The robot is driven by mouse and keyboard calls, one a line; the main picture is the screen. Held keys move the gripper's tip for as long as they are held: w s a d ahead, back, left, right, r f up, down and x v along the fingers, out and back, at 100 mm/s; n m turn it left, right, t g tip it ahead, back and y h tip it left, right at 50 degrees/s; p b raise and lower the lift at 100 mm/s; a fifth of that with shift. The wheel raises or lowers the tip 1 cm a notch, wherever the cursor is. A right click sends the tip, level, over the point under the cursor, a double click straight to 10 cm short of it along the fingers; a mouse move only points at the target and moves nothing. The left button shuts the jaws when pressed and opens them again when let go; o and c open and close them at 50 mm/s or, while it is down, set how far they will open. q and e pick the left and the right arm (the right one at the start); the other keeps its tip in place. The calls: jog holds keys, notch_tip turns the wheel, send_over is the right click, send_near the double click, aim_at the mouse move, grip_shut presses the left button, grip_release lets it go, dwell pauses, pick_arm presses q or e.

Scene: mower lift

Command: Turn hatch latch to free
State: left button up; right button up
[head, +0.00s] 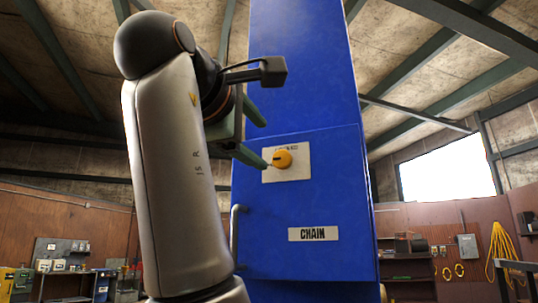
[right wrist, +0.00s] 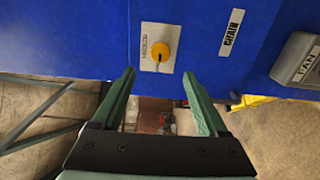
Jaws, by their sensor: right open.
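The hatch latch is a round yellow-orange knob (head: 282,158) on a pale plate (head: 300,172) on the blue panel. A short dark mark on it points left in the head view. The knob also shows in the right wrist view (right wrist: 160,52), just beyond the fingertips, with its plate (right wrist: 149,34). The plate's small lettering is not readable. My right gripper (head: 266,143), with green fingers, is open and empty at the left of the knob in the head view. In the right wrist view its fingers (right wrist: 158,73) are spread wide, with no visible contact. My left gripper is not in view.
A CHAIN label (head: 313,234) sits below the latch. A grey bar handle (head: 236,238) stands at the panel's left edge, partly behind my arm. The right wrist view shows a grey box marked FAN (right wrist: 299,62). Shelves (head: 407,268) and a yellow hose (head: 501,243) are far behind.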

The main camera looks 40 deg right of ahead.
jog(key=shift+v, duration=1.9)
